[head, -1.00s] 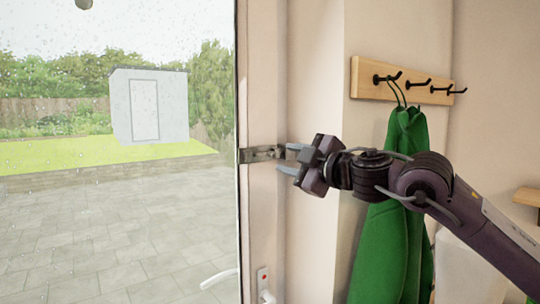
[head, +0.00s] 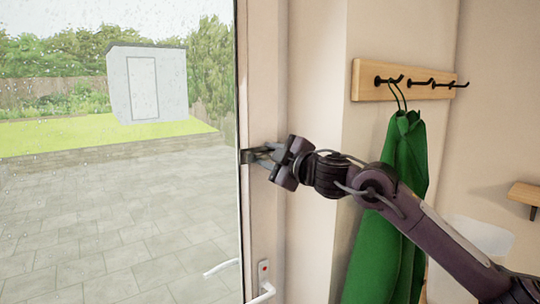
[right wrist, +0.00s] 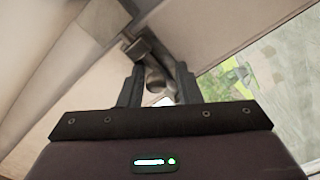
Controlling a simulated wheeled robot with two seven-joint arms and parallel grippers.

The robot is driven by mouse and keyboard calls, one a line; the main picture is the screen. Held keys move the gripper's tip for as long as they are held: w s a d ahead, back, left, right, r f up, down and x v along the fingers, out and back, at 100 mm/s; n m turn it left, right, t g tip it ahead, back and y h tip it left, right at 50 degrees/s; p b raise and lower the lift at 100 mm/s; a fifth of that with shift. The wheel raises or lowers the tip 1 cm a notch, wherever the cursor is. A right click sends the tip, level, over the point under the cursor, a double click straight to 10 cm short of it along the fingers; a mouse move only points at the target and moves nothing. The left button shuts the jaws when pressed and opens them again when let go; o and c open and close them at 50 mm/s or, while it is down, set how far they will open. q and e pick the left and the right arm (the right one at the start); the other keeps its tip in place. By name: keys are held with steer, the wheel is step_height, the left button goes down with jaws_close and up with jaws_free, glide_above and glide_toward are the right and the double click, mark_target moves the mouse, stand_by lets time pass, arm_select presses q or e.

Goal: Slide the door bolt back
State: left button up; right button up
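The door bolt (head: 248,157) is a small metal fitting on the edge of the glazed door, at mid-height in the head view. My right gripper (head: 262,158) is at the bolt and hides most of it. In the right wrist view, my right gripper's two fingers (right wrist: 160,82) stand apart on either side of a rounded metal knob (right wrist: 155,77), with a narrow gap visible beside it. A metal part of the bolt (right wrist: 137,48) shows beyond the fingertips. How far the bolt is drawn is hidden. My left gripper is not in view.
A white door handle (head: 262,294) and a lock plate with a red mark (head: 263,268) are below the bolt. A green coat (head: 395,190) hangs from a wooden hook rail (head: 405,81) behind my right arm. A small wooden shelf (head: 525,194) is at right.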

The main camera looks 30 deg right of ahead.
jaws_close()
steer(key=shift+s+a+p, duration=0.15)
steer(key=shift+a+p, duration=0.2)
steer(key=shift+a, duration=1.55)
steer(key=shift+o, duration=1)
jaws_free()
steer(key=b, duration=0.5)
glide_toward(249, 155)
steer(key=shift+s+a, duration=0.25)
steer(key=shift+s, duration=0.2)
